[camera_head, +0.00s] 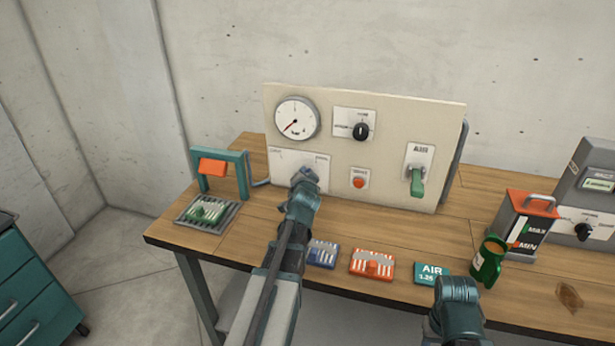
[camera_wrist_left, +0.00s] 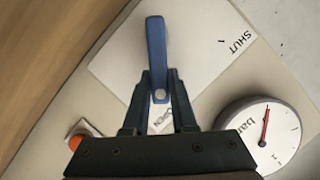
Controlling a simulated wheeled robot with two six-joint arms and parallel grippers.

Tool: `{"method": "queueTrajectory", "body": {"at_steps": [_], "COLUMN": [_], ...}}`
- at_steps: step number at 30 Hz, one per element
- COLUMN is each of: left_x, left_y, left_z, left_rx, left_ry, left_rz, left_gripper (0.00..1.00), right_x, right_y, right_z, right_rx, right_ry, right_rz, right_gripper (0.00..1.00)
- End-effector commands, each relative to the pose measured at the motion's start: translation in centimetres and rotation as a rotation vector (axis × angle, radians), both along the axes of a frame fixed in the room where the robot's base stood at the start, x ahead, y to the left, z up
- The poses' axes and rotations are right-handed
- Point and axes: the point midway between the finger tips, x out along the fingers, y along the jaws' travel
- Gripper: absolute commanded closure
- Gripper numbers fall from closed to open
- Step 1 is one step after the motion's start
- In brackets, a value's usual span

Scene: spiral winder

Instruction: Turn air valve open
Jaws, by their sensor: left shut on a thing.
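A blue lever (camera_wrist_left: 156,45) is mounted by a round screw on a white plate marked SHUT and OPEN, seen in the left wrist view. My left gripper (camera_wrist_left: 160,80) is shut on the blue lever near the screw, one finger on each side. In the head view my left gripper (camera_head: 304,178) is at the panel's lower left and hides the lever. The white plate (camera_head: 284,160) shows partly there. A green handle (camera_head: 417,182) hangs under a label reading AIR at the panel's right. My right gripper (camera_head: 458,290) is low at the front edge; its fingers do not show clearly.
The beige panel (camera_head: 390,130) also carries a pressure gauge (camera_head: 297,118), a black knob (camera_head: 361,131) and a red button (camera_head: 359,183). A red-topped container (camera_head: 526,222) stands right.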

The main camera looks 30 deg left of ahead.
Motion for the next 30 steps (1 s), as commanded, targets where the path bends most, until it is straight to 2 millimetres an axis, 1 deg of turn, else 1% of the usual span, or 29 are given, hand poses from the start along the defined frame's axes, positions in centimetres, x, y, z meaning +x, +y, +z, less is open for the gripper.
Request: {"method": "queueTrajectory", "body": {"at_steps": [1, 17, 18, 22, 23, 30], "left_x": [-0.13, -0.18, -0.18, -0.14, -0.13, -0.08], "left_y": [-0.01, 0.02, 0.02, 0.04, 0.04, 0.07], "left_z": [-0.25, -0.25, -0.25, -0.21, -0.2, -0.13], "left_rx": [0.004, 0.026, 0.026, 0.026, 0.026, 0.026], "left_ry": [0.005, 0.013, 0.013, 0.011, 0.01, 0.008], "left_rz": [0.003, 0.002, 0.002, 0.002, 0.001, 0.001], "left_gripper": [1.0, 1.0, 0.7, 0.46, 0.45, 0.45], "right_x": [0.0, 0.0, 0.0, 0.0, 0.0, 0.0], "right_y": [0.0, 0.0, 0.0, 0.01, 0.01, 0.0], "right_z": [-0.19, -0.28, -0.28, -0.27, -0.27, -0.24], "right_rx": [0.0, 0.0, 0.0, 0.0, 0.0, 0.0], "right_ry": [0.0, 0.0, 0.0, 0.0, 0.0, 0.0], "right_rz": [0.0, 0.0, 0.0, 0.0, 0.0, 0.0], "right_gripper": [0.5, 0.5, 0.5, 0.5, 0.5, 0.5]}}
